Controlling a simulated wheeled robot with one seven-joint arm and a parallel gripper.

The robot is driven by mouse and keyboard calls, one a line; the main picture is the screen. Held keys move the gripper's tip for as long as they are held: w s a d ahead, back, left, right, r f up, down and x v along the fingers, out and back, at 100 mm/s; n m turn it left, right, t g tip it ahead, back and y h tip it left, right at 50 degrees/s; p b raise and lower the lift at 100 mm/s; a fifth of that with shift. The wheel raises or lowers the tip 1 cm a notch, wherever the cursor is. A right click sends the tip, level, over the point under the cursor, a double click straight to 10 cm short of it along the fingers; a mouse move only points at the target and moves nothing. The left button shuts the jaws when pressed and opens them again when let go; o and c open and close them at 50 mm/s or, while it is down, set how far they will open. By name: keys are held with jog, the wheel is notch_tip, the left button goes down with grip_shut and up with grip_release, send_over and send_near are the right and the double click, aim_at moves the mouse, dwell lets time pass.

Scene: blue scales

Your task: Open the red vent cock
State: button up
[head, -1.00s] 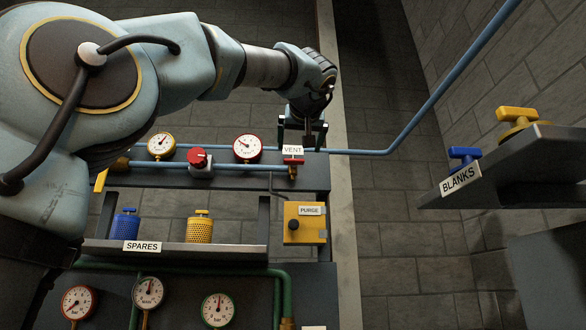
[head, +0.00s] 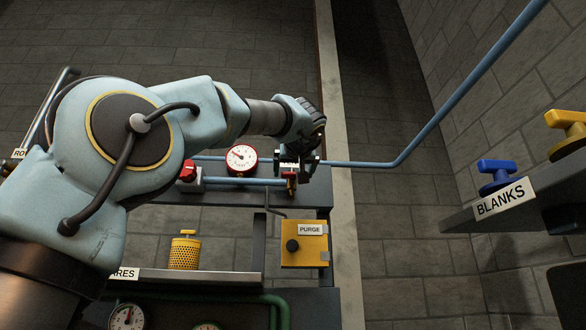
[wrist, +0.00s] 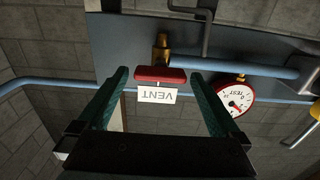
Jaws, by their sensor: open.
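The vent cock has a red bar handle (wrist: 160,75) on a brass body (wrist: 162,47) at the blue pipe. In the wrist view the handle lies crosswise to the brass body, roughly along the pipe's direction. A white VENT label (wrist: 157,95) sits beside it. In the head view the red handle (head: 290,175) shows just below my gripper (head: 295,160), partly hidden. My gripper (wrist: 160,74) is open, with one dark green finger on each side of the handle. I see gaps on both sides, with no clear contact.
A TEST gauge (wrist: 234,97) is close beside one finger. A red valve (head: 188,171) stands left of the red-rimmed gauge (head: 242,158). The yellow PURGE box (head: 305,243) is below the cock. The BLANKS shelf (head: 470,214) juts in at right; the space between is free.

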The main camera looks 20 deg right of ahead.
jog(key=shift+p+x, duration=0.3)
jog(key=shift+x, duration=0.8)
jog(key=c, duration=1.2)
